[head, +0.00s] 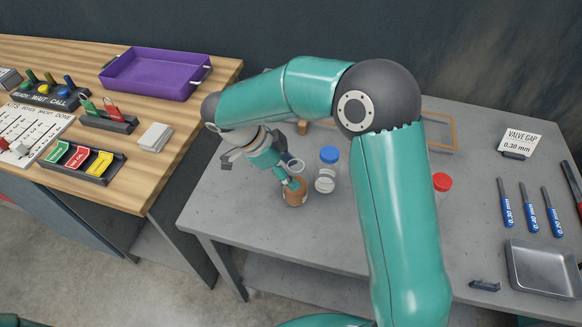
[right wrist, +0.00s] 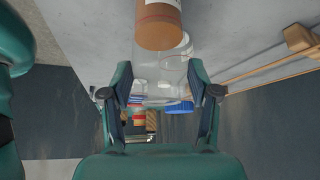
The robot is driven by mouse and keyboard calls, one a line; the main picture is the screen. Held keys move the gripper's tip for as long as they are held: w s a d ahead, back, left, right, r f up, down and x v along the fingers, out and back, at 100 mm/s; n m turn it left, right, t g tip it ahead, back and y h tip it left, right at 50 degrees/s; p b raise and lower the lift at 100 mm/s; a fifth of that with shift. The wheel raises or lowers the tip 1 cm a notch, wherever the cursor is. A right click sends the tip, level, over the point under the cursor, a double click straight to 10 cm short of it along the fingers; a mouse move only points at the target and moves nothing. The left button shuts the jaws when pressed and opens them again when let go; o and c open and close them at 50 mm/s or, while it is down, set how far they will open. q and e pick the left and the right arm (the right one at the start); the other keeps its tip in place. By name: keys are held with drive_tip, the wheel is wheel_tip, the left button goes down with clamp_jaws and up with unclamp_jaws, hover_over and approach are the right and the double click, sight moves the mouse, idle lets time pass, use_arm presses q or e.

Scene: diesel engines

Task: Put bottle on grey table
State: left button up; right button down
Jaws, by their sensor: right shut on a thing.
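The bottle (head: 296,197), clear with brown contents, is upright over the left part of the grey table (head: 240,215). My right gripper (head: 290,178) is shut on its upper part. In the right wrist view the bottle's brown part (right wrist: 158,25) shows beyond the fingers, and its clear part lies between the fingers of the right gripper (right wrist: 160,88). I cannot tell whether the bottle's base touches the table. My left gripper is not in view.
A blue-capped jar (head: 328,157) stands just right of the bottle, and a red-capped jar (head: 441,183) stands farther right. Blue-handled gauges (head: 530,208) and a metal tray (head: 543,268) lie at the right. A wooden table (head: 165,175) with a purple tray (head: 155,75) stands left, across a gap.

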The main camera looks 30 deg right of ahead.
drive_tip(key=shift+c, duration=1.3)
unclamp_jaws()
drive_tip(key=shift+r, duration=0.1)
drive_tip(key=shift+w+a+r, duration=0.1)
drive_tip(key=shift+a, duration=0.05)
drive_tip(key=b+v, duration=0.1)
drive_tip(key=v, duration=1)
drive_tip(key=shift+a+r, duration=0.15)
drive_tip(key=shift+r, duration=0.1)
